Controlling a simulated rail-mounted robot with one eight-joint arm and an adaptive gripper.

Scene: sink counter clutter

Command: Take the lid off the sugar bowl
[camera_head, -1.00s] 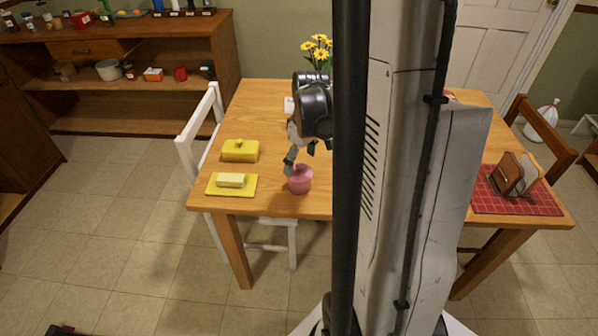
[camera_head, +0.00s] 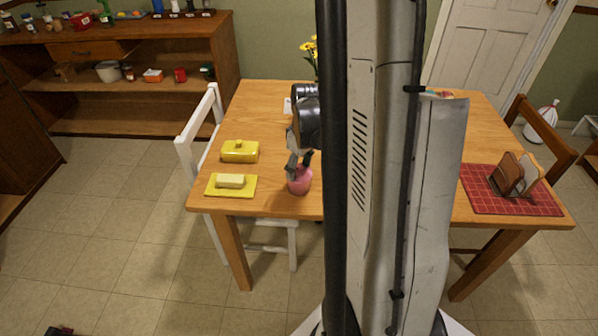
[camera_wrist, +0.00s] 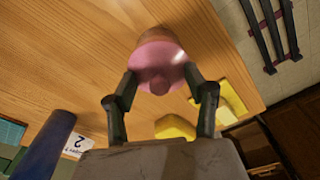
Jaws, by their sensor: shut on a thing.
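The pink sugar bowl (camera_head: 299,184) stands on the wooden table near its front edge, right of the butter dish. In the wrist view its pink lid (camera_wrist: 158,60), with a round knob, faces the camera. My gripper (camera_head: 299,163) reaches down over the bowl from above. In the wrist view my gripper (camera_wrist: 158,74) has one finger on each side of the lid, with the tips against its edge. Whether the lid has parted from the bowl cannot be seen.
A yellow butter cover (camera_head: 240,151) and a yellow dish with butter (camera_head: 231,184) lie to the left. A toast rack (camera_head: 513,178) stands on a red mat (camera_head: 480,203) at right. Yellow flowers (camera_head: 309,47) stand behind. A white chair (camera_head: 196,137) borders the table's left side.

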